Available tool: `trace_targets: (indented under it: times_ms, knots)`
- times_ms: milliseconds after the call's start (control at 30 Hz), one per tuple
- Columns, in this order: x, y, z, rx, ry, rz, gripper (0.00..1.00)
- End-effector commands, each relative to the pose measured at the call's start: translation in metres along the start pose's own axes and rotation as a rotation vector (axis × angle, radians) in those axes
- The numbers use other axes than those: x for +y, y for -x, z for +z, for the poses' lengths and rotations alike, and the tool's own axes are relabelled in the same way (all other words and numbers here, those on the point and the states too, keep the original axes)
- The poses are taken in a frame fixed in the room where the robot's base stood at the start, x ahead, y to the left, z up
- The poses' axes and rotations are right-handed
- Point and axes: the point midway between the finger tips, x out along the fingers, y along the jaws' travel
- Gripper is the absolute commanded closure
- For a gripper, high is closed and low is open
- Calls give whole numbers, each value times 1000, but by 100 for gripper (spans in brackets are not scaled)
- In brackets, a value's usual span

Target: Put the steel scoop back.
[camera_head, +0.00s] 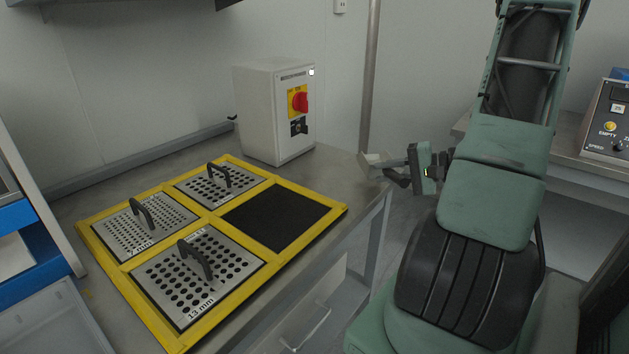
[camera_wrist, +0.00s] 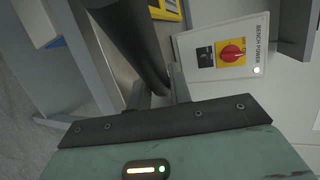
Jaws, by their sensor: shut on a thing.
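My gripper (camera_head: 403,168) is at the right end of the steel bench, beyond its edge. In the wrist view my gripper (camera_wrist: 158,95) is shut on a thick dark bar or handle (camera_wrist: 128,35), which runs up and left from between the fingers. In the head view a small pale metallic piece (camera_head: 375,159) sticks out to the left of the fingers, near the bench corner. It looks like part of the steel scoop, but its full shape is hidden. I cannot pick out a resting place for the scoop.
A yellow frame (camera_head: 334,211) on the bench holds three perforated plates with black handles; its fourth square (camera_head: 275,216) is dark and bare. A grey bench power box (camera_head: 270,115) with a red knob stands behind. A vertical pole (camera_head: 371,75) rises behind the bench's right end.

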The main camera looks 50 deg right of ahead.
Motion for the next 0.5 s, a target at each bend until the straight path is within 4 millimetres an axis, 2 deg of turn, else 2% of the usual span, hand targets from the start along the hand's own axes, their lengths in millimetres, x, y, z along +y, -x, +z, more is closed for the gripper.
trace_targets:
  times_ms: [500]
  knots:
    - [-39, -120, 6, -7, 2, -1, 100]
